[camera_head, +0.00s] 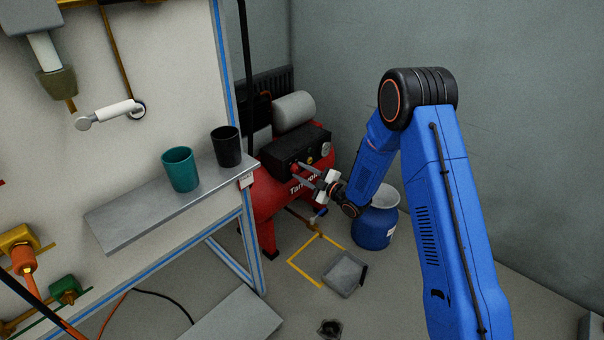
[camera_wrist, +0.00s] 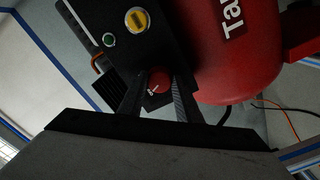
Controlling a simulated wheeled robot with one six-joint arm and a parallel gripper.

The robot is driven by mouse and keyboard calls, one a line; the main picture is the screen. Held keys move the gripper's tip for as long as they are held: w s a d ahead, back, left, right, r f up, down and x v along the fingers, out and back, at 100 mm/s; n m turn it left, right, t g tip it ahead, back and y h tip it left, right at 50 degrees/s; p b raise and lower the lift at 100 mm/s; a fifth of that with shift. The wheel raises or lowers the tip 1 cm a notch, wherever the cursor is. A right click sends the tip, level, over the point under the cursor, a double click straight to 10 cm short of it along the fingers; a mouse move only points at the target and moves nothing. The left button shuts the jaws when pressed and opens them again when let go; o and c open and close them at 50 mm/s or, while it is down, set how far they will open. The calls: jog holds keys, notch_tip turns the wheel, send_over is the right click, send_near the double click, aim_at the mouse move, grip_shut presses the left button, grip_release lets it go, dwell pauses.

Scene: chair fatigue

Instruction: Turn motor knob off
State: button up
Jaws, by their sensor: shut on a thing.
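The motor knob (camera_wrist: 158,83) is a round red knob with a small white mark, on the black panel of the red compressor. My gripper (camera_wrist: 159,88) is shut on the knob in the wrist view, with one dark finger on each side of it. In the head view my gripper (camera_head: 299,172) reaches the front of the black motor box (camera_head: 290,148) on top of the red tank (camera_head: 268,195). The fingers partly hide the knob there. A yellow-faced part (camera_wrist: 137,20) and a small green button (camera_wrist: 109,40) sit on the same panel in the wrist view.
A metal shelf (camera_head: 125,222) with a teal cup (camera_head: 180,170) and a black cup (camera_head: 226,147) stands left of the compressor. A blue drum (camera_head: 374,228) stands to its right. A grey dustpan-like tray (camera_head: 345,272) lies on the floor near yellow tape.

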jog(key=shift+n, duration=0.6)
jog(key=o, duration=1)
jog(key=shift+d, duration=0.1)
jog(key=v, duration=1.7)
jog(key=shift+s+d+f, duration=0.1)
jog(key=shift+s, duration=0.1)
